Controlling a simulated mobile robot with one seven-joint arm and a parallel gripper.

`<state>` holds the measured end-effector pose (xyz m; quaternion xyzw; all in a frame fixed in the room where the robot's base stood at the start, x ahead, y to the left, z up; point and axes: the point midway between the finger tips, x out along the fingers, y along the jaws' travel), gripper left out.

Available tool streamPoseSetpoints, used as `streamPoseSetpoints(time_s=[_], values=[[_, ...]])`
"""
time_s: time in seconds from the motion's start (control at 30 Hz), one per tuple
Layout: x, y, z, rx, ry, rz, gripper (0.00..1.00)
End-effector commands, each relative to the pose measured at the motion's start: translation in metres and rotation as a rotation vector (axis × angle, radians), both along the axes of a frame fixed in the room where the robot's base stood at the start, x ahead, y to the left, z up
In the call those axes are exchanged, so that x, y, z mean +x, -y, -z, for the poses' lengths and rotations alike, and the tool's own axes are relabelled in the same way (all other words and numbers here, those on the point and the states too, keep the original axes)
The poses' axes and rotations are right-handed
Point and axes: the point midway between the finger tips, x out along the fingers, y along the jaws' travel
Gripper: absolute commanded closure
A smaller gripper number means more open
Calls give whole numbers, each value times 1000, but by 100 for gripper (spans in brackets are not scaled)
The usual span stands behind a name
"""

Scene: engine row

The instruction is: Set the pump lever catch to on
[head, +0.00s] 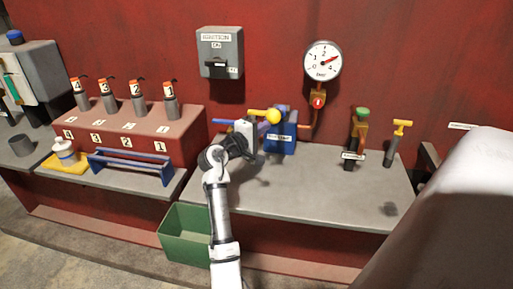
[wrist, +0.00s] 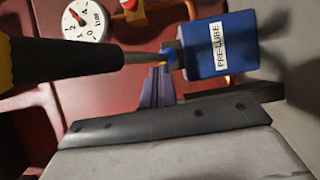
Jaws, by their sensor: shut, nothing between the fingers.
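The blue pump box (head: 282,140), labelled PRE-LUBE, stands on the grey bench against the red wall; it is at the upper right in the wrist view (wrist: 228,45). In the wrist view the dark lever rod (wrist: 140,58) runs from the left to the pump. A small blue part (wrist: 171,57) shows near the pump end of the rod; I cannot tell if it is the catch. My gripper (wrist: 157,72) is shut and empty, its tips close to the rod and blue part. Whether they touch is unclear.
A round gauge (head: 322,61) hangs above a copper pipe with a red tag. A green-topped valve (head: 360,130) and a yellow T-handle (head: 402,124) stand to the right. A green bin (head: 186,235) is below the bench. The bench front is mostly clear.

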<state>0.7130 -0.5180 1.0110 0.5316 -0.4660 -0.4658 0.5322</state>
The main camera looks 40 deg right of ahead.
Motion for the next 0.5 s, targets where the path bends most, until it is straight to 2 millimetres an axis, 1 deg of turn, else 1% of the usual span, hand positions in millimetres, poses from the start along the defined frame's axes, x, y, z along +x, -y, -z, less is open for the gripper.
streamPoseSetpoints(time_s=[0.03,0.3,0.5], values=[[-6,-10,4,-1,4,-3,100],[-37,-50,4,0,4,-3,100],[-51,-69,2,-1,3,-2,100]])
